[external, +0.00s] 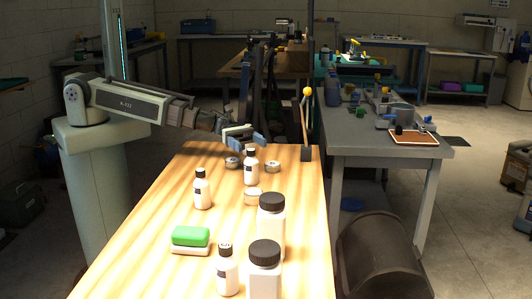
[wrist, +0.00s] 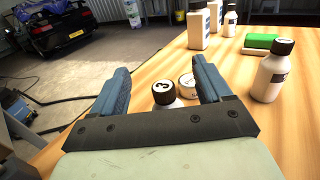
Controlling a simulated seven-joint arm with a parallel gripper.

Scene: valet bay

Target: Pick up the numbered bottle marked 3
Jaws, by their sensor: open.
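The bottle marked 3 (wrist: 163,93) shows in the wrist view as a black cap with a white 3, between my two blue fingers; the gripper's palm hides most of its body. In the external view, the white bottle just in front of my gripper (external: 250,170) appears to be the same one; its number is not readable there. My gripper (external: 240,134) is open, at the far end of the wooden table. In the wrist view its fingers (wrist: 160,72) stand apart on either side of the cap. I cannot tell whether they touch the bottle.
Round tins (external: 253,197) lie around the bottle. Another black-capped bottle (external: 202,190) stands to its left. Two large jars (external: 271,225), a small bottle (external: 227,273) and a green-and-white block (external: 190,238) stand nearer. A yellow-knobbed lever (external: 306,125) rises at the far right edge.

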